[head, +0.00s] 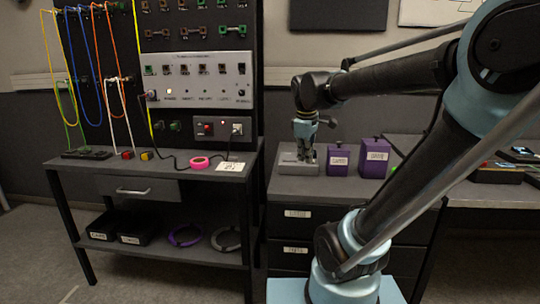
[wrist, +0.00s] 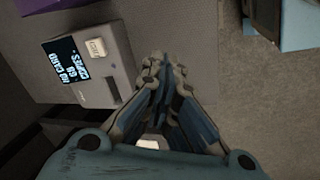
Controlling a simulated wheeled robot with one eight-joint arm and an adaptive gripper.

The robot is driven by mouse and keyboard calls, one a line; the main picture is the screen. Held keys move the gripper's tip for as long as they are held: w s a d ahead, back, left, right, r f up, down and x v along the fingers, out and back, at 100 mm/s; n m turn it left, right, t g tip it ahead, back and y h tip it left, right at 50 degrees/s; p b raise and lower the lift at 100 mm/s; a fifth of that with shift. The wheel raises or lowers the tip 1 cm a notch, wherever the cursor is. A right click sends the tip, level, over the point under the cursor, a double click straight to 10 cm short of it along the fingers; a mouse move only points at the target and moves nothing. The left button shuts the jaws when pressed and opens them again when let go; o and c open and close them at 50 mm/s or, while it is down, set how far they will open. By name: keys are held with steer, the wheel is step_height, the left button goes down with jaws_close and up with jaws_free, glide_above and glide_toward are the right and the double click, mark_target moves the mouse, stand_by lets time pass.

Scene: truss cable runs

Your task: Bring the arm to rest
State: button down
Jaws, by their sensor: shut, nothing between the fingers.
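My arm reaches across the right half of the head view, and its end points down. My gripper (head: 304,152) hangs by the grey device on the drawer cabinet. In the wrist view my gripper (wrist: 164,62) has its fingers together, with nothing held between them. The grey device (wrist: 92,62) with a lit display reading "NO CARD" and "COPIES" lies to the left of the fingertips there. It also shows in the head view (head: 290,166), partly behind my gripper. I cannot tell the exact gap between fingertips and cabinet top.
Two purple boxes (head: 339,160) (head: 374,158) stand on the drawer cabinet (head: 310,190), right of the device. A workbench (head: 130,170) on the left holds a pink tape roll (head: 200,163). Coloured cables (head: 88,70) hang on the dark panel behind. Floor shows at right in the wrist view.

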steer(key=s+d+f+m, duration=0.3)
steer(key=s+f+m, duration=0.2)
steer(key=s+f, duration=0.3)
steer(key=s+d+f+m, duration=0.3)
steer(key=s+f+m, duration=0.3)
steer(key=s+f, duration=0.2)
steer(key=shift+d+m+g+y, duration=0.3)
steer(key=shift+d, duration=0.05)
steer(key=shift+s, duration=0.25)
